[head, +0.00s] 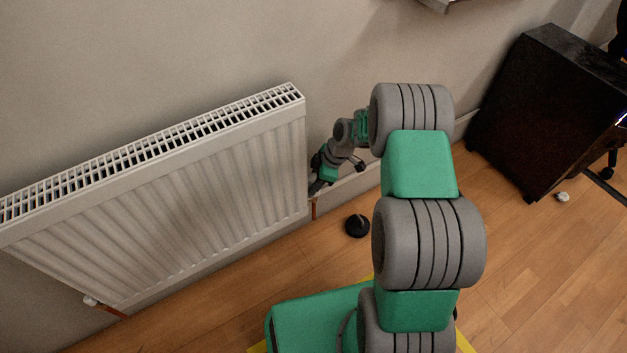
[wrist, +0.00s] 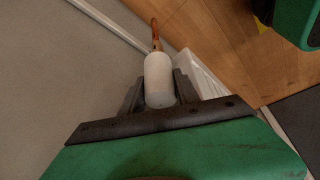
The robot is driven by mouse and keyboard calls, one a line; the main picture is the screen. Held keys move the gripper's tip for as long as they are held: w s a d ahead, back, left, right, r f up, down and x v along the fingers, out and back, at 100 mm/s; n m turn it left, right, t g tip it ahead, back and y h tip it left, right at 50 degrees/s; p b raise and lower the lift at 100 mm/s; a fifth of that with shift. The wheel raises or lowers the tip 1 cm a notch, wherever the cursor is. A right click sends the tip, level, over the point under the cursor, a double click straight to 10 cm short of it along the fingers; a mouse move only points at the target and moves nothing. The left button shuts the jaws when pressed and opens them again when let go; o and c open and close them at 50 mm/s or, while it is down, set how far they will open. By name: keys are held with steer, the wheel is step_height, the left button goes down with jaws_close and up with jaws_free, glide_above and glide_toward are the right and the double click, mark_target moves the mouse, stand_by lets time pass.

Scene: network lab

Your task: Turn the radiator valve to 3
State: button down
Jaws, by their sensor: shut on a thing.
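The white radiator (head: 190,200) stands against the wall at the left of the head view. Its edge (wrist: 203,78) shows to the right of the valve in the wrist view. The white radiator valve (wrist: 158,78) is a rounded cylinder with a copper pipe (wrist: 155,35) beyond it. My gripper (wrist: 159,92) is shut on the valve, with one dark finger on each side of it. In the head view my gripper (head: 318,187) is at the radiator's right end, and it mostly hides the valve. I cannot read any numbers on the valve.
A black round object (head: 357,226) stands on the wooden floor (head: 520,270) right of the radiator. A black cabinet (head: 545,110) stands at the right. A small white crumpled thing (head: 562,197) lies near it. The wall (head: 150,60) is close behind the radiator.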

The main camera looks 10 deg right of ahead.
steer(key=shift+m+t+p, duration=0.45)
steer(key=shift+m+t, duration=0.05)
steer(key=shift+m, duration=0.7)
steer(key=shift+h, duration=0.3)
steer(key=c, duration=0.9)
jaws_free()
